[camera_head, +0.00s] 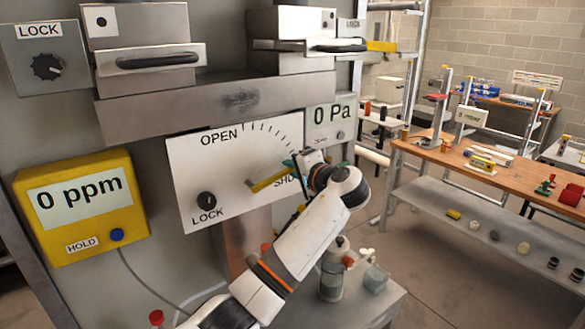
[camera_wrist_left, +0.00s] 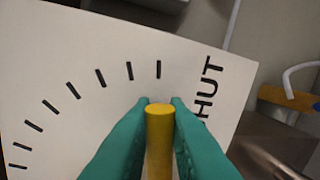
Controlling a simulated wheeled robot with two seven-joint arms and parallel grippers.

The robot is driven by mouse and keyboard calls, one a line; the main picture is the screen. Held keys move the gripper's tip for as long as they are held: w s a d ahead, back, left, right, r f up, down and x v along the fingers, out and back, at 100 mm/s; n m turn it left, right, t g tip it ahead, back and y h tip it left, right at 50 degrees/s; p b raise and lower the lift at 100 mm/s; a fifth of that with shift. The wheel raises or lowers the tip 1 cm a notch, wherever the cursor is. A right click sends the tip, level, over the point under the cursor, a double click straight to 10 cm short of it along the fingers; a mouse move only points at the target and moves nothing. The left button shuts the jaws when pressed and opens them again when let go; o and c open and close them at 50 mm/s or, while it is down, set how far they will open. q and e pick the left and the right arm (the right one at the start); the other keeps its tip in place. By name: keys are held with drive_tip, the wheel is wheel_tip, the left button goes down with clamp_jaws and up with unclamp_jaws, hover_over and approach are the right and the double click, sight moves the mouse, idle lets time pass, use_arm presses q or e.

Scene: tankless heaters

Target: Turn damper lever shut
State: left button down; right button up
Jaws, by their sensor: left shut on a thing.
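The yellow damper lever (camera_head: 268,180) is mounted on a white dial plate (camera_head: 215,170) marked OPEN at the top and SHUT at the right. The lever points right and slightly up, close to the partly hidden SHUT label. My left gripper (camera_head: 298,166) is at the lever's outer end, and the arm hides part of the scale. In the left wrist view, its two teal fingers (camera_wrist_left: 160,105) are closed on either side of the yellow lever (camera_wrist_left: 160,125), just left of the letters HUT. My right gripper is not in view.
A black LOCK knob (camera_head: 206,201) is at the plate's lower left. A yellow 0 ppm meter (camera_head: 82,206) is on the left, and a 0 Pa gauge (camera_head: 331,124) is beside the plate. A bottle (camera_head: 333,272) stands on a grey surface below. A wooden workbench (camera_head: 455,160) is at right.

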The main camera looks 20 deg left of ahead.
use_arm(q)
drive_tip(key=c, duration=1.5)
unclamp_jaws()
drive_tip(key=shift+o, duration=0.2)
drive_tip(key=b+v, duration=0.6)
drive_tip(key=v, duration=0.6)
